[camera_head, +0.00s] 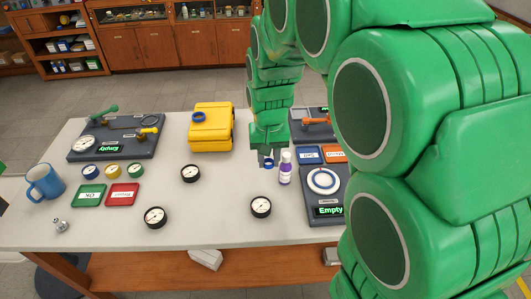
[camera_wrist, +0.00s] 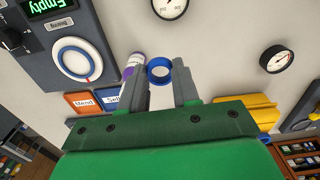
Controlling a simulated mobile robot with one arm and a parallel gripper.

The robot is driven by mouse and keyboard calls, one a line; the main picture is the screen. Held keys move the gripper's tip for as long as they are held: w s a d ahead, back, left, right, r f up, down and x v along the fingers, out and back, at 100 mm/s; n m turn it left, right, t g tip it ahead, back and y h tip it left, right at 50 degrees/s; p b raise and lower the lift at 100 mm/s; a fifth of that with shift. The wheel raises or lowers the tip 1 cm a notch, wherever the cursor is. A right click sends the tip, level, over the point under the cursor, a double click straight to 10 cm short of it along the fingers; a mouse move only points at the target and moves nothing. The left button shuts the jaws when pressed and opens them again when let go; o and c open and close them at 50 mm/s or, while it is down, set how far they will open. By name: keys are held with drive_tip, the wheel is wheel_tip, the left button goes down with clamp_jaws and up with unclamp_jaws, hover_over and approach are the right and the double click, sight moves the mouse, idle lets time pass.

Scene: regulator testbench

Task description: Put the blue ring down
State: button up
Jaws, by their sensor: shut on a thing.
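My gripper (camera_wrist: 160,76) is shut on a blue ring (camera_wrist: 159,70), which sits between the two fingertips in the wrist view. In the head view my gripper (camera_head: 266,160) points down over the white table, with a bit of blue at its tips. Another blue ring-like part (camera_head: 198,117) is on top of the yellow case. A bottle with a purple label (camera_head: 285,169) stands close to the right of my gripper, and it also shows beside the left finger in the wrist view (camera_wrist: 133,65). The exact height above the table is hard to tell.
Black-rimmed gauges (camera_head: 260,207) lie in front and to the left. The dial panel (camera_head: 316,210) and the blue and orange trays (camera_head: 309,155) are at right. Green (camera_head: 89,195) and red trays (camera_head: 122,194), small gauges and a blue mug (camera_head: 45,183) are at left. Bare table (camera_head: 224,190) lies between the gauges.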

drive_tip(key=shift+s+d+r, duration=0.15)
drive_tip(key=shift+s+r, duration=0.2)
drive_tip(key=shift+s, duration=0.3)
drive_tip(key=w+a+r, duration=0.4)
drive_tip(key=w+a, duration=0.1)
drive_tip(key=w, duration=0.3)
drive_tip(key=w+a+r, duration=0.5)
drive_tip(key=w, duration=0.4)
hover_over(222, 114)
drive_tip(key=shift+s+d+f, duration=0.1)
drive_tip(key=shift+d+f, duration=0.05)
drive_tip(key=shift+f, duration=4.7)
drive_tip(key=shift+f, duration=1.65)
drive_tip(key=shift+f, duration=0.1)
